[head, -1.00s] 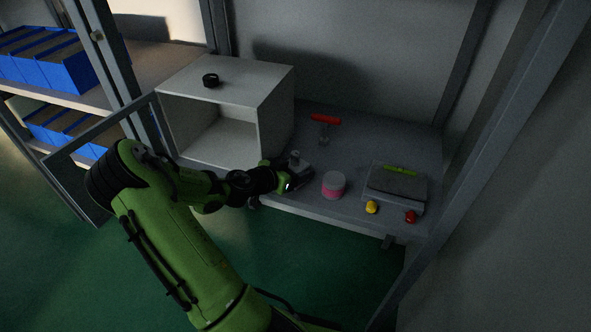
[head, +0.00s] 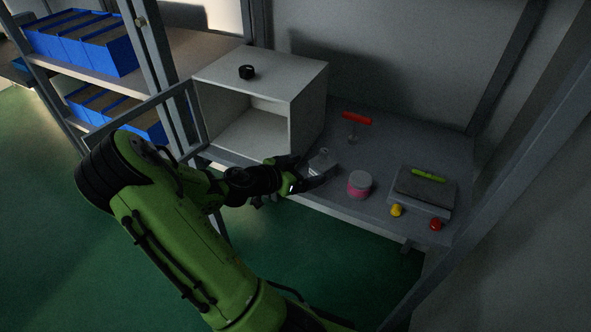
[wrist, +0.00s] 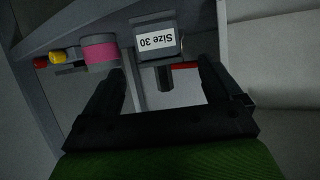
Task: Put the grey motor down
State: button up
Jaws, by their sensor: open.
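The grey motor (head: 322,159) stands on the grey bench shelf in front of the white box, with its shaft upward. In the wrist view the motor (wrist: 157,44) shows a white label reading "Size 30". My gripper (head: 318,178) is open at the front edge of the shelf, just short of the motor.
The open white box (head: 308,105) with a black ring (head: 247,72) on top stands left of the motor.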

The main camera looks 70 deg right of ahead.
jog(key=v, duration=0.4)
jog(key=shift+w+a+r, duration=0.1)
jog(key=shift+a, duration=0.15)
jog(key=w+a+n+t+y, duration=0.3)
jog(key=w+a+n+y, duration=0.1)
jog(key=a, duration=0.4)
jog(key=w+a+n+t+y, duration=0.3)
jog(key=w+a+n+t, duration=0.1)
jog(key=a, duration=0.4)
jog(key=s+a+r+n+t+y, duration=0.2)
jog(key=a+r+n, duration=0.3)
jog(key=a+n, duration=0.2)
jog(key=s+a+r+n+t+y, duration=0.2)
jog(key=a+r+n, duration=0.4)
jog(key=a, duration=0.6)
jog(key=s+n, duration=0.1)
jog(key=n, duration=0.1)
jog(key=shift+a+r+n+t+y, duration=0.2)
jog(key=shift+r+n+t+y, duration=0.1)
jog(key=shift+t+y, duration=0.1)
